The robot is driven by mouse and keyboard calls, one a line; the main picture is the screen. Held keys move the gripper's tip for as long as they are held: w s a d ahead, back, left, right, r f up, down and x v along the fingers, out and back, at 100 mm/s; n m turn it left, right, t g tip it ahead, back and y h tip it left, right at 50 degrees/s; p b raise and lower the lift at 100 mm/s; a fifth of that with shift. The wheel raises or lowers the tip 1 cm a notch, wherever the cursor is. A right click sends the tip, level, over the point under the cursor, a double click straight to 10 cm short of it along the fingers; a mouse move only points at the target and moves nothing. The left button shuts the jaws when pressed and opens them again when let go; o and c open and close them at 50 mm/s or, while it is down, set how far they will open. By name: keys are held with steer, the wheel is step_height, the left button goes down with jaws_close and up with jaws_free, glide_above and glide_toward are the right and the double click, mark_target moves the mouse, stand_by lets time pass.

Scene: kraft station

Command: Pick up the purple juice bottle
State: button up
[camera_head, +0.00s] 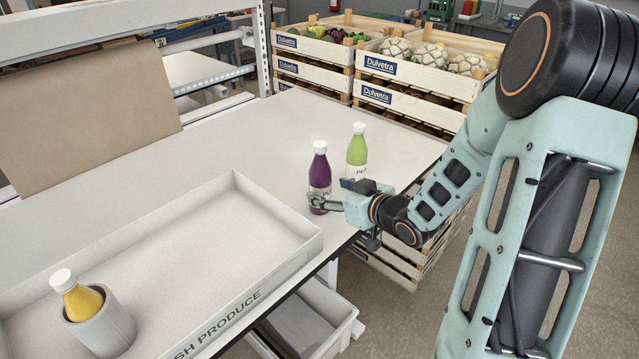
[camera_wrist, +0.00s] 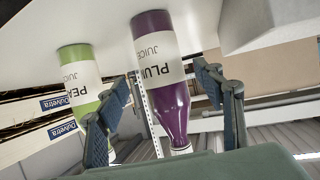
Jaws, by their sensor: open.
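The purple juice bottle (camera_head: 320,172) with a white cap and white label stands upright on the white table, near its right end. In the wrist view the purple bottle (camera_wrist: 172,105) appears upside down, and its label reads PLUM JUICE. My gripper (camera_head: 318,203) is at the lower part of the bottle in the head view. In the wrist view my gripper (camera_wrist: 165,90) is open, with the purple bottle between its two fingers. I cannot tell whether either finger touches it.
A green juice bottle (camera_head: 357,150) stands close behind the purple one, and it shows beside the left finger in the wrist view (camera_wrist: 75,72). A white tray (camera_head: 285,257) holds a grey cup (camera_head: 105,328) with a yellow bottle (camera_head: 82,300). Wooden crates (camera_head: 410,75) stand beyond the table.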

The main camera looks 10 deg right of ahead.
mark_target(320, 188)
steer(key=shift+x, duration=2.9)
steer(key=shift+s+f, duration=0.1)
steer(key=shift+f, duration=0.05)
steer(key=c, duration=1.7)
